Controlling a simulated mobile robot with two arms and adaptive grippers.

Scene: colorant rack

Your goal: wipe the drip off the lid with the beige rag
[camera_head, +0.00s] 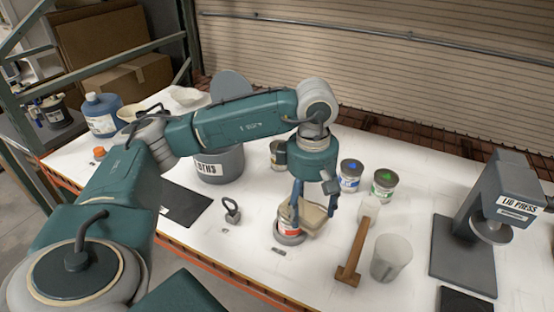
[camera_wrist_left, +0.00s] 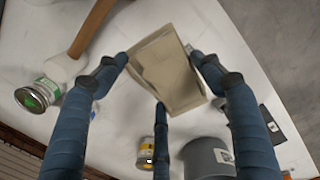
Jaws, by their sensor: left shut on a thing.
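My left gripper (camera_head: 312,208) points down over the table, its blue fingers closed on the beige rag (camera_head: 312,217). In the left wrist view the folded rag (camera_wrist_left: 168,72) lies between the fingertips. A can with a red label (camera_head: 289,229) stands directly below and slightly left of the rag in the head view. The rag and fingers cover most of its top, so I cannot see its lid clearly or any drip on it. I cannot tell whether the rag touches the can. My right gripper is not in view.
A wooden-handled tool (camera_head: 358,245) and a pale cup (camera_head: 391,258) are right of the can. Blue-marked (camera_head: 349,176) and green-marked (camera_head: 384,184) cans stand behind. A lid press (camera_head: 480,220) is at right, a grey bucket (camera_head: 220,165) at left. The front table edge is close.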

